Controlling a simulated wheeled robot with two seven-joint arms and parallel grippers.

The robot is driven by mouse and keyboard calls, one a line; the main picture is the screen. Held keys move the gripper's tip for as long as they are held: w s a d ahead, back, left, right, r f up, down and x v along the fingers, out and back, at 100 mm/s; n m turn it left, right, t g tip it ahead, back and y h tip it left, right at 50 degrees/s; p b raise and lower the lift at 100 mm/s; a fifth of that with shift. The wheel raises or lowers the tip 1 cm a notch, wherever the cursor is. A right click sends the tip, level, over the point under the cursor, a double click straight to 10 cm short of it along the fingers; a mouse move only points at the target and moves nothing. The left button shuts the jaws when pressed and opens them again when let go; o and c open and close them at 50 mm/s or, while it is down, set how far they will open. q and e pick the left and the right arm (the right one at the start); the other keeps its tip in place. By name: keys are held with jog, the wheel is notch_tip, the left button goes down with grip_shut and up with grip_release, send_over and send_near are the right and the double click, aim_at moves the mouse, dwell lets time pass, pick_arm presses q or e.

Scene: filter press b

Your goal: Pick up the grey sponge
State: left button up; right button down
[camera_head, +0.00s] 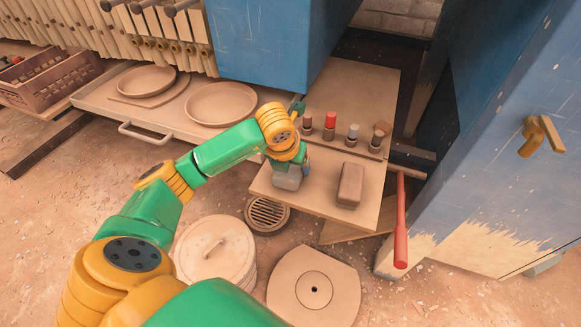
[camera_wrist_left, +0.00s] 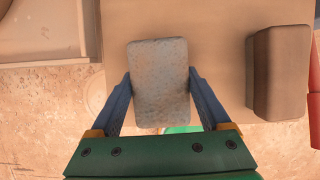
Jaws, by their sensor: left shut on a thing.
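The grey sponge (camera_wrist_left: 159,80) is a rough, rounded block. In the left wrist view it sits between the two blue fingers of my left gripper (camera_wrist_left: 160,98), which are shut on its sides. In the head view the grey sponge (camera_head: 288,178) shows under my left gripper (camera_head: 290,166), at the left part of a wooden board (camera_head: 325,200). I cannot tell whether the sponge touches the board or is lifted a little. My right gripper is not in view.
A brown block (camera_head: 350,186) lies right of the sponge. Several small bottles (camera_head: 330,126) stand in a row behind. A red-handled hammer (camera_head: 401,220) hangs at the board's right. Two round plates (camera_head: 221,103) lie on a tray at left. A lidded bucket (camera_head: 215,250) stands below.

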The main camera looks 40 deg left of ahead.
pick_arm(q)
jog(key=w+d+r+p, duration=0.1)
jog(key=d+r, duration=1.1)
jog(key=d, duration=0.2)
jog(key=shift+w+r, duration=0.15)
